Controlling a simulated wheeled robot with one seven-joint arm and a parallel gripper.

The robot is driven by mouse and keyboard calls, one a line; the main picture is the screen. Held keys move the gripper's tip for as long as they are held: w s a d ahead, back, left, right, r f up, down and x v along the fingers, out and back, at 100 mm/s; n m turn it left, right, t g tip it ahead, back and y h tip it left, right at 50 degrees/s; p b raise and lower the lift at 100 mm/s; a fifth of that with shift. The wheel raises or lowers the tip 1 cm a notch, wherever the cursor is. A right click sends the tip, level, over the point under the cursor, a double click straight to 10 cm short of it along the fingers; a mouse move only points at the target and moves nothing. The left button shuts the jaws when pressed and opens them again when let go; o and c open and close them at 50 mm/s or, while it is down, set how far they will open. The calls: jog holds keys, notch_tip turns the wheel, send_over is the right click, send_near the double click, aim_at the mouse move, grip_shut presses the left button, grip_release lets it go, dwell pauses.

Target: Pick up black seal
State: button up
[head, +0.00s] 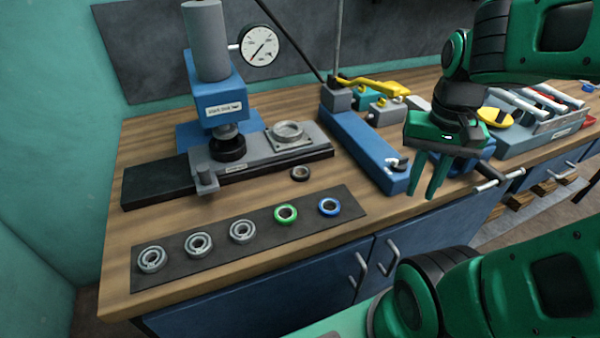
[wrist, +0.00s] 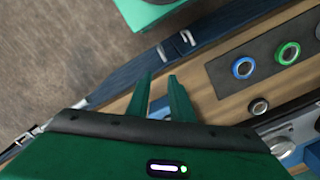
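A small dark ring, which looks like the black seal (head: 300,173), lies on the wooden bench top between the mat of rings and the press. It also shows in the wrist view (wrist: 258,106), right of my fingers. My gripper (head: 423,196) hangs at the front edge of the bench, well to the right of the ring, with its fingers pointing down. In the wrist view my gripper (wrist: 159,78) has its two green fingers apart with nothing between them.
A dark mat (head: 263,231) holds three grey rings, a green ring (head: 286,213) and a blue ring (head: 329,206). A blue press (head: 218,96) with a dial gauge (head: 259,45) stands behind. A blue vise-like tool (head: 362,145) lies between the ring and my gripper.

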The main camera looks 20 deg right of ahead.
jog(key=w+a+r+m, duration=0.3)
jog(key=w+a+m, duration=0.25)
jog(key=w, duration=0.55)
jog(key=m, duration=0.6)
send_near(303, 176)
jog(key=shift+n, duration=0.25)
notch_tip(303, 176, down, 8)
jog(key=shift+w+r, duration=0.1)
grip_shut()
